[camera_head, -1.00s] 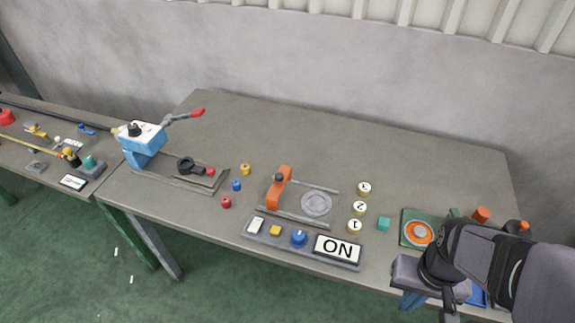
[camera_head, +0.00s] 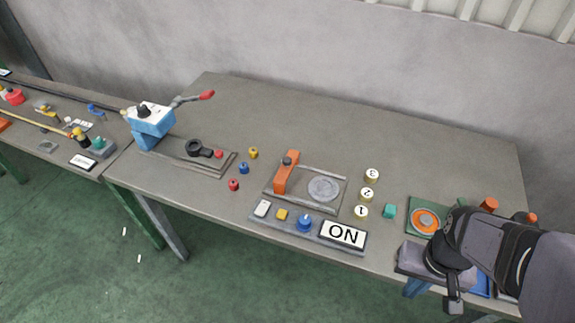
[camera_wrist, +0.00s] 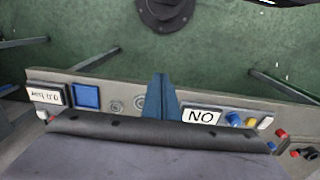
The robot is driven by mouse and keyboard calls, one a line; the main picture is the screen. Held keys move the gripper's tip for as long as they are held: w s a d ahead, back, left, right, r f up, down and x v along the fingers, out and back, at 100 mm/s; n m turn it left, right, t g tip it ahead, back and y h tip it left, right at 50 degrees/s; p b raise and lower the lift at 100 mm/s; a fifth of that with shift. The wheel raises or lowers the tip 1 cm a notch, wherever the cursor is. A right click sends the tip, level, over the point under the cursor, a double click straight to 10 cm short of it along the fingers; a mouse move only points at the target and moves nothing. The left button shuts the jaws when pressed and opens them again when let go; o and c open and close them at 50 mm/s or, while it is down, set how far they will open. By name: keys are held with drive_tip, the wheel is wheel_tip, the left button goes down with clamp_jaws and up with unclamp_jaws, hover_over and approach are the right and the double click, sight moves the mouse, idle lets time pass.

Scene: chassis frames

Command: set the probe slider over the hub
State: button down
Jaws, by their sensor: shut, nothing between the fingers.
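The probe slider appears to be the orange upright block (camera_head: 286,172) standing across two grey rails, at their left end. The hub appears to be the round grey disc (camera_head: 323,188) between the rails, to the right of the block. The block stands beside the disc, with a bare gap between them. My gripper (camera_head: 411,291) is shut and empty, far to the right of the slider at the table's front edge. In the wrist view my gripper's blue fingers (camera_wrist: 162,80) are together, over the front edge and floor. The slider and hub are not clearly visible there.
An ON panel (camera_head: 343,234) with a blue knob (camera_head: 304,223) lies in front of the rails. A blue lever device (camera_head: 152,121) stands left. The table's back is clear.

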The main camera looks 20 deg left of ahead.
sight(287, 159)
drive_tip(key=c, duration=2.5)
unclamp_jaws()
